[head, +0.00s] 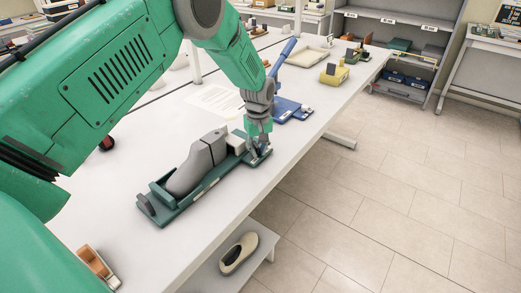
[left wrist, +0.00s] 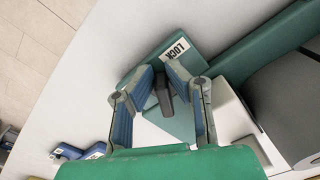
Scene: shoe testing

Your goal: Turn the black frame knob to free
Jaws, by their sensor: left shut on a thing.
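A dark green frame (head: 168,215) lies on the white table and holds a grey foot-shaped form (head: 197,168). My left gripper (head: 259,147) reaches down to the frame's far right end. In the left wrist view, my left gripper (left wrist: 164,98) has its blue-padded fingers on either side of the small black knob (left wrist: 164,90) and is shut on it. A white label reading LOCK (left wrist: 175,50) is on the green plate (left wrist: 158,58) beside the knob. The label for the free position is not visible. In the head view the gripper mostly hides the knob. My right gripper is not in view.
A blue device (head: 290,110) stands just beyond the frame, with a yellow block (head: 335,74) and a tray (head: 310,57) farther back. A paper sheet (head: 213,98) lies behind the frame. An orange dispenser (head: 98,264) is near the front. A beige shoe (head: 239,252) rests on a lower shelf.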

